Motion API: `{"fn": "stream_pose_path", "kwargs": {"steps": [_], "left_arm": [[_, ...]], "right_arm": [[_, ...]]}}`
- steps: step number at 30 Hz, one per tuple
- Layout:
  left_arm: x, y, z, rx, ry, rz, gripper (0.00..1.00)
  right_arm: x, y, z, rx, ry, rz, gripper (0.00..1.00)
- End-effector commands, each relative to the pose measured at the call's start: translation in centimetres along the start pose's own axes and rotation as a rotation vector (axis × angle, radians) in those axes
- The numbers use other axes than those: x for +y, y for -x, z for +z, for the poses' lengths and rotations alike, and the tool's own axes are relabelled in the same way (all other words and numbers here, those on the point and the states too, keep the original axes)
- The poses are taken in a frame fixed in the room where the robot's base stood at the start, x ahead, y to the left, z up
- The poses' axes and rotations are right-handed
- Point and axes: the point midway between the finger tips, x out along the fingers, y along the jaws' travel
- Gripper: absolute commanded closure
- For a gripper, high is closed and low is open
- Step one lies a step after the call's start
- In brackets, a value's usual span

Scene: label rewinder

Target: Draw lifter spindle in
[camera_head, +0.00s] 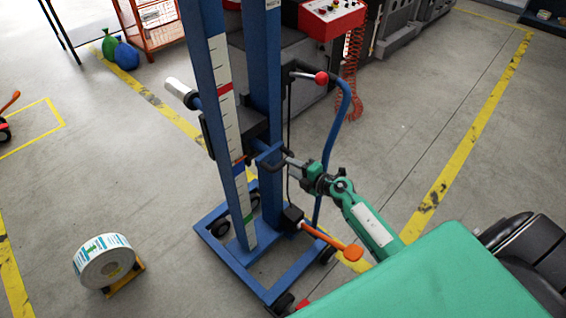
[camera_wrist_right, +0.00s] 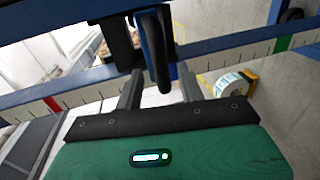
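The blue lifter has two upright masts (camera_head: 262,60), one with a white scale. Its spindle (camera_head: 178,90), a pale-tipped cylinder, sticks out to the left of the masts. A dark carriage (camera_head: 255,132) sits between the masts, with a dark looped handle (camera_head: 268,160) on its right side. My right gripper (camera_head: 288,161) is at this handle. In the right wrist view my right gripper's fingers (camera_wrist_right: 160,85) are apart, with the handle (camera_wrist_right: 154,45) between them; a gap shows at the right finger. Contact at the left finger is unclear. My left gripper is not in view.
A label roll (camera_head: 104,260) rests on a yellow-brown chock at the lower left. The lifter's blue base (camera_head: 232,265) stands on castors, with an orange pedal (camera_head: 345,248) at right. A blue push bar (camera_head: 340,125) curves behind my right arm. Open floor lies left.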

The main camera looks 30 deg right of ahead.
Motion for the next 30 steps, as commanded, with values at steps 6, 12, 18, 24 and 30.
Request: {"fn": "stream_pose_path", "kwargs": {"steps": [6, 12, 18, 24, 30], "left_arm": [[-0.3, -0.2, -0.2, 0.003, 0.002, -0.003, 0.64], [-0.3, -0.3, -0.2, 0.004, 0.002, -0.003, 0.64], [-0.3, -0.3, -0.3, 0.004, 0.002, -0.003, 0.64], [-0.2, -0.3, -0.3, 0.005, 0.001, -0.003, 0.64], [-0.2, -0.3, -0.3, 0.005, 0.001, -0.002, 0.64]], "right_arm": [[0.0, -3.4, 0.1, -0.002, -0.001, 0.002, 0.61], [0.0, -5.0, 0.1, -0.002, -0.001, 0.0, 0.61], [0.0, -5.3, 0.0, -0.001, 0.0, 0.0, 0.61], [0.0, -5.3, 0.0, -0.001, 0.0, 0.0, 0.69], [0.0, -5.3, 0.1, -0.001, 0.0, 0.0, 1.0]]}}
